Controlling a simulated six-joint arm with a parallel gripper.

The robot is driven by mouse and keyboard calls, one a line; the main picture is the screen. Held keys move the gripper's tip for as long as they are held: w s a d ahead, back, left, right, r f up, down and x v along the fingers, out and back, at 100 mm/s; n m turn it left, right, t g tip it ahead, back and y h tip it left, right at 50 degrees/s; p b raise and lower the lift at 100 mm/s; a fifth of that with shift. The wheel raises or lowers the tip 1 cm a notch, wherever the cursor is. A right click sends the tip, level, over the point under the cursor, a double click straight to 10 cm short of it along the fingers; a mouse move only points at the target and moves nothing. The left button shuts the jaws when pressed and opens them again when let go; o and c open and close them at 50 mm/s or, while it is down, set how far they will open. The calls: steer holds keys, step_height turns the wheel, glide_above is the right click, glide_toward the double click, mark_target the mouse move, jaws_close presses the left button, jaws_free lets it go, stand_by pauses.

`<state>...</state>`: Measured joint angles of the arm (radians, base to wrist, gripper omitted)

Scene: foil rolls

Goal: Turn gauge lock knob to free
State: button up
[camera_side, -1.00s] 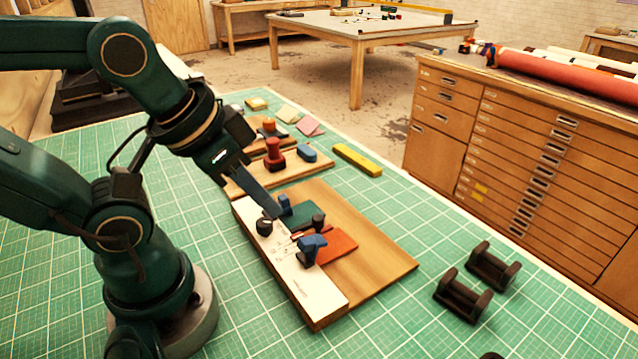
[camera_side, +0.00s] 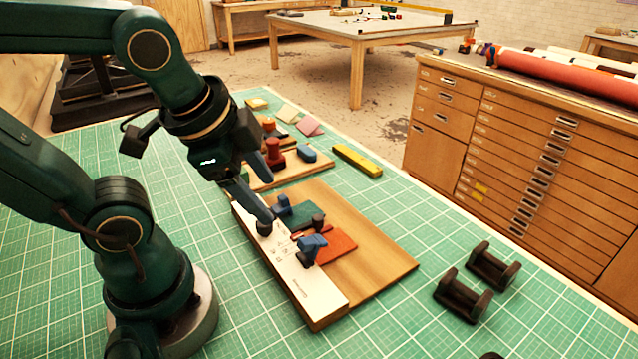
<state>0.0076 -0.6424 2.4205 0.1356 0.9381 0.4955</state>
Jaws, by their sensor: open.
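A wooden board (camera_side: 385,262) lies on the green mat, with a white printed strip (camera_side: 300,284) along its left side. A black round knob (camera_side: 264,230) stands on the strip's upper part. I cannot read the printed marks beside it. My gripper (camera_side: 262,213) points down at the knob, its fingertips at or just above it. The near finger hides the knob's top; I cannot tell whether it touches. The gripper is open. Blue clamps (camera_side: 312,244) and a small dark knob (camera_side: 318,222) stand beside green (camera_side: 303,217) and orange (camera_side: 337,246) plates.
Behind lie smaller boards with a red knob (camera_side: 274,152) and a blue block (camera_side: 306,152). A yellow bar (camera_side: 357,160) lies beyond. Two dark roll cradles (camera_side: 463,300) stand at right. The mat between the cradles and board is clear.

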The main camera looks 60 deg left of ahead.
steer(key=w+a+f+m+g+y, duration=0.2)
steer(key=a+f+m+g, duration=0.1)
steer(key=m, duration=0.5)
steer(key=m+g+y, duration=0.1)
steer(key=m+g, duration=0.1)
steer(key=m, duration=0.2)
glide_above(265, 228)
steer(key=f, duration=0.2)
steer(key=d+f, duration=0.1)
steer(key=f, duration=0.1)
steer(key=shift+w+f, duration=0.1)
steer(key=shift+w, duration=0.15)
steer(key=shift+x, duration=2.25)
steer(key=shift+a, duration=0.1)
jaws_close()
